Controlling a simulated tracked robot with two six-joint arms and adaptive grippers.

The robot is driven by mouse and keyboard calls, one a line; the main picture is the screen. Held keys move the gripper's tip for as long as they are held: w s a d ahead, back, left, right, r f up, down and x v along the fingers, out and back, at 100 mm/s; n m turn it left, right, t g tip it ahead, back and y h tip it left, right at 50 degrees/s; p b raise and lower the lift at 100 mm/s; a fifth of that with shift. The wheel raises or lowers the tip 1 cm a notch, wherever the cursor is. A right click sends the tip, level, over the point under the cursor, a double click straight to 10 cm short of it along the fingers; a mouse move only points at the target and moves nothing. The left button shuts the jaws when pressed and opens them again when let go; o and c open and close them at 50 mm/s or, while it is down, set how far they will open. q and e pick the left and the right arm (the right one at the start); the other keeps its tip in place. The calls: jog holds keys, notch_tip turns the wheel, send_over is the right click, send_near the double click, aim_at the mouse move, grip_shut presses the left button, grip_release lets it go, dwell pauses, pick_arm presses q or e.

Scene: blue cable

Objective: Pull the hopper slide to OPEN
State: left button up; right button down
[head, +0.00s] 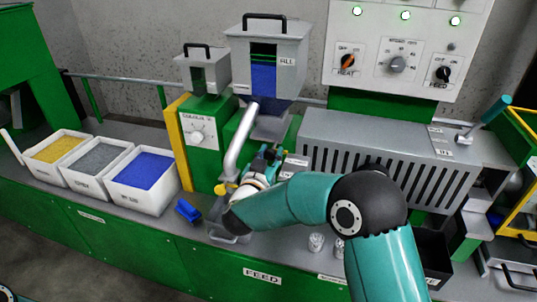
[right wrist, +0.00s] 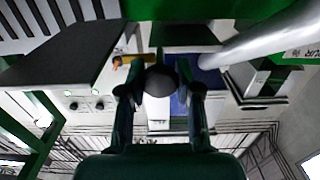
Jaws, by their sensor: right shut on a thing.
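The grey hopper (head: 290,52) stands behind my right arm, with blue pellets (head: 263,78) showing in its front window. Its throat (head: 272,124) narrows down to the machine just behind my right gripper (head: 266,156). In the right wrist view, my right gripper (right wrist: 160,92) is shut on a dark round knob (right wrist: 158,77), with one finger on each side. I take the knob to be the slide's handle. The slide plate itself is mostly hidden, and I cannot tell its position. A small label plate (head: 296,166) sits right of the gripper. My left gripper is not in view.
A slanted grey pipe (head: 238,142) runs close to the left of the gripper. The slotted guard (head: 390,160) is to the right. Bins of yellow, grey and blue pellets (head: 143,170), a blue scoop (head: 187,210) and small jars (head: 316,242) stand on the bench.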

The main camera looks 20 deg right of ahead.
jog(key=b+v, duration=0.1)
jog(key=v, duration=0.5)
jog(key=shift+a, duration=0.25)
jog(key=shift+f, duration=0.1)
jog(key=c, duration=1)
grip_release()
jog(key=shift+o, duration=1)
jog(key=shift+s+a, duration=0.1)
jog(key=shift+s, duration=0.05)
